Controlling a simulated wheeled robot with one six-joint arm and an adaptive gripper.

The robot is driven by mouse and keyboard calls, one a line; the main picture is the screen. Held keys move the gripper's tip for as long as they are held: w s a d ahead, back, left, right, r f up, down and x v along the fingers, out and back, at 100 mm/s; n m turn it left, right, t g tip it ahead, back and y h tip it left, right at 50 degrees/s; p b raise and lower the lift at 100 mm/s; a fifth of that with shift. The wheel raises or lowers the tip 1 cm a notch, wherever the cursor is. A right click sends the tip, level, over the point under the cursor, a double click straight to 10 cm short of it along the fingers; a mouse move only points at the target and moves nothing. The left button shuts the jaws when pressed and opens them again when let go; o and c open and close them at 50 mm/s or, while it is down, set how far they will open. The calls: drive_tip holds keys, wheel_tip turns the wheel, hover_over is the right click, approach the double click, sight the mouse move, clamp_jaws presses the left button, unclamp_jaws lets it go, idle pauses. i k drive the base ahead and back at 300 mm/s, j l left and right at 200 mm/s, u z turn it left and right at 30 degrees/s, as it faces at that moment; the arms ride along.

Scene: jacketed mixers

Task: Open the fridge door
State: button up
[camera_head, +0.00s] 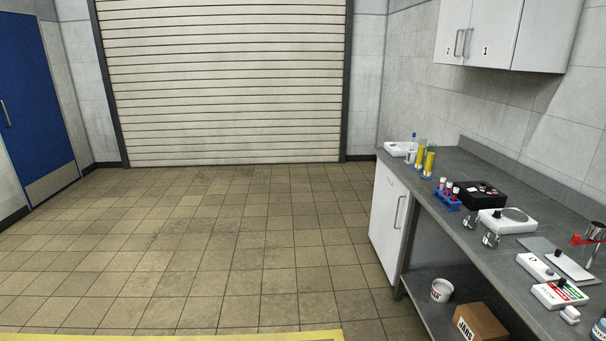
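A white under-counter unit (385,222) stands at the far end of the grey bench at the right. It looks like the fridge, though no label shows on it. Its door has a vertical metal bar handle (397,212) near the right edge, and the door appears shut. The inside of the unit is hidden. My gripper is not in view.
The grey bench (445,170) holds tubes, a black box and small instruments. Below are a white tub (442,290) and a cardboard box (480,322). Wall cabinets (490,35) hang above. The tiled floor (240,240) is clear up to the roller shutter (225,85).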

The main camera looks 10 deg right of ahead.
sight(391, 202)
drive_tip(key=i, duration=0.75)
drive_tip(key=i+z, duration=0.1)
drive_tip(key=i, duration=0.65)
drive_tip(key=i+j, duration=0.15)
drive_tip(key=i, duration=0.65)
drive_tip(key=i+z, duration=0.1)
drive_tip(key=i, duration=0.65)
drive_tip(key=i+j, duration=0.2)
drive_tip(key=i, duration=0.55)
